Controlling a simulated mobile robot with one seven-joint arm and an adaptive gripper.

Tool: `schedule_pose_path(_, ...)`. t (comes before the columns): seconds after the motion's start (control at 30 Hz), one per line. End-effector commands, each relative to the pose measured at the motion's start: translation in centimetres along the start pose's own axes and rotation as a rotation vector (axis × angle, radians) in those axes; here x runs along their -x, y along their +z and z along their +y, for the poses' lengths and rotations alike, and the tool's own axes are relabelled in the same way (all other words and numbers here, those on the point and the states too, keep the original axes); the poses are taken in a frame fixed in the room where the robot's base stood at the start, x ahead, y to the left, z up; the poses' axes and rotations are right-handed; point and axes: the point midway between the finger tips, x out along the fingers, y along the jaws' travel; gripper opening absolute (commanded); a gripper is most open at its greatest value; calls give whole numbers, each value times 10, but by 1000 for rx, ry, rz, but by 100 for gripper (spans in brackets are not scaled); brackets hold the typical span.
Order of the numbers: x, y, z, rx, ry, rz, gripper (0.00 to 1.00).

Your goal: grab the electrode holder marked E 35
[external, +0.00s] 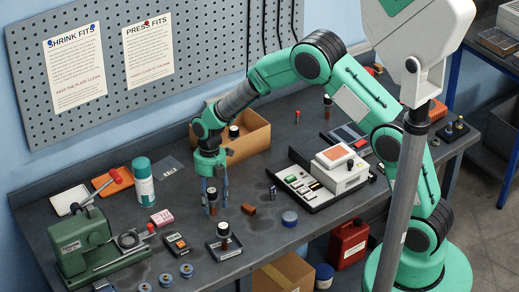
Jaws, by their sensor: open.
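Several dark cylindrical holders with brown lower parts stand about, and their markings are too small to read, so I cannot tell which is E 35. One holder (212,209) stands upright on the bench directly below my gripper, its upper part between or behind the fingers. A second holder (223,235) stands on a small grey block nearer the front edge. Another holder (234,131) shows at the cardboard box, and one (327,106) stands farther back. My gripper (214,198) points down, open, with a finger on each side of the first holder; contact is not clear.
A green press (85,245) stands at left, near a teal spray can (144,182). An open cardboard box (255,133) is behind my gripper. A white device (340,168) and a blue round tin (289,219) are to the right. Small parts lie near the front edge.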

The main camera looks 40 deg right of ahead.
Motion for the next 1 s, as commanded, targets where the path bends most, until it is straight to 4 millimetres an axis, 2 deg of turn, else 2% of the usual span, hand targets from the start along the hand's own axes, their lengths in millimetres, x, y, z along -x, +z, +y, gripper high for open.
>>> schedule_pose_path(0.47, 1, 0, 0, 0, 0, 0, 50)
schedule_pose_path(0.7, 1, 0, 0, 0, 0, 0, 2)
schedule_pose_path(1.0, 1, 0, 0, 0, 1, -1, 0)
